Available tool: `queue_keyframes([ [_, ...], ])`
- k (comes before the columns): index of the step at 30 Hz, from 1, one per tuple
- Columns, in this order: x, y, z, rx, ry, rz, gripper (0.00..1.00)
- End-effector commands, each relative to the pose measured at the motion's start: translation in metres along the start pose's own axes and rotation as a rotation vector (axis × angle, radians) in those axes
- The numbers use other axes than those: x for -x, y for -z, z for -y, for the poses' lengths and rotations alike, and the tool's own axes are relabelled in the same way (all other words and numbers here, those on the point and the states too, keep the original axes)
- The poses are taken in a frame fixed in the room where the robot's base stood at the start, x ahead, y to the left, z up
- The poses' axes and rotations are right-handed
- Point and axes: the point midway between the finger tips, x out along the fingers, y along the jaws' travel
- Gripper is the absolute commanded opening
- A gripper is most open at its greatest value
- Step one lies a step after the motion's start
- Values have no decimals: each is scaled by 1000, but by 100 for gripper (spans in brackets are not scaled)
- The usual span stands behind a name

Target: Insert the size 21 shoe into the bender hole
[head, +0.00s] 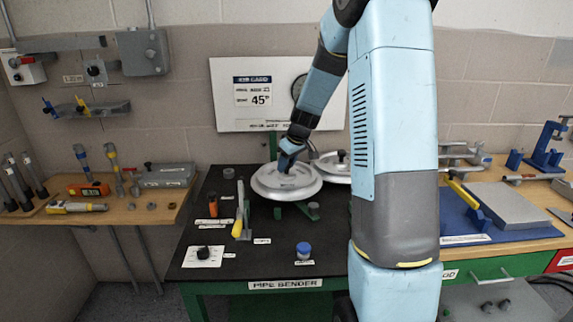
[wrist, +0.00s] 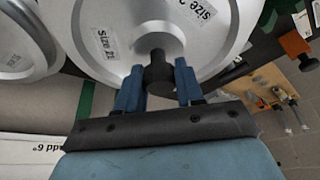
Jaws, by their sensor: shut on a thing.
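The size 21 shoe (head: 268,187) is a wide silver disc with a central black knob. My gripper (head: 289,158) reaches down onto its middle from above. In the wrist view the blue fingers of my gripper (wrist: 158,88) are shut on the black knob, and a "Size 21" label shows on the shoe (wrist: 128,32). The shoe looks about level, above green bender parts (head: 282,212) on the black pipe bender table (head: 262,277). The bender hole is hidden, and I cannot tell whether the shoe rests on the bender or hangs just above it.
A second silver shoe (head: 330,172) with a black knob lies close to the right, partly behind my arm. A white sign board (head: 228,90) stands behind.

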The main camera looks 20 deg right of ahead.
Motion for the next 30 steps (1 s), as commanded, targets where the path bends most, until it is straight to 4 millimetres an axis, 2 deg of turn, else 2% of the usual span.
queue_keyframes([
  [30, -14, -5, 0, 1, 0, -1, 0],
])
